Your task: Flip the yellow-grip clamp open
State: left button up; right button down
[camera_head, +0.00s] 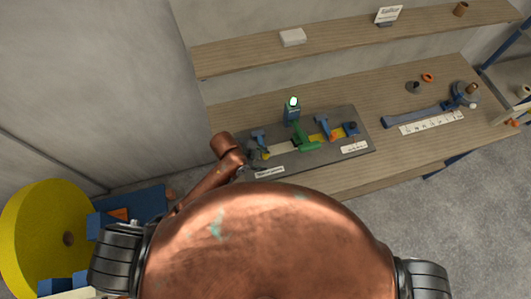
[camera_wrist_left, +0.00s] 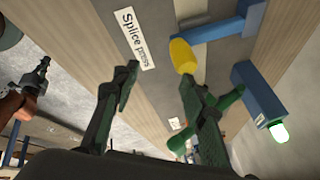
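The yellow-grip clamp shows in the left wrist view as a blue arm (camera_wrist_left: 215,31) on a blue base, with a rounded yellow grip (camera_wrist_left: 183,57) on its end. In the head view its blue part (camera_head: 258,136) stands at the left of the dark press plate (camera_head: 358,125), with the yellow grip (camera_head: 265,155) small beside my gripper. My left gripper (camera_wrist_left: 158,72) is open and empty, its right-hand fingertip close to the yellow grip; I cannot tell whether they touch. In the head view it (camera_head: 253,158) is small and dark. My right gripper (camera_wrist_left: 32,80) shows far off at the left of the wrist view.
A blue post with a lit green lamp (camera_head: 293,102) and a green handle (camera_head: 307,146) stand mid-plate. A second blue clamp (camera_head: 322,124) is to the right. A large yellow roll (camera_head: 40,235) is at the lower left.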

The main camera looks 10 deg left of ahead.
pick_arm(q)
jog(key=w+d+r+m+g+y, duration=0.2)
jog(key=d+m, duration=0.4)
jog(key=m, duration=0.8)
jog(key=a+m+y, duration=0.1)
jog(key=m, duration=0.1)
jog(key=w+a+r+m+y, duration=0.1)
jog(key=a+m, duration=0.1)
jog(key=w+a+m+g, duration=0.1)
jog(key=m, duration=0.1)
jog(key=shift+w+a+r+y+p, duration=0.1)
jog(key=shift+a+r+y+p, duration=0.15)
jog(key=shift+a+y+p, duration=0.15)
jog(key=shift+w+a+m, duration=0.1)
jog(key=shift+a+m, duration=0.15)
jog(key=shift+m, duration=0.15)
notch_tip(320, 180, down, 8)
jog(key=shift+r+p, duration=0.2)
jog(key=shift+p, duration=0.4)
jog(key=c, duration=0.5)
grip_shut()
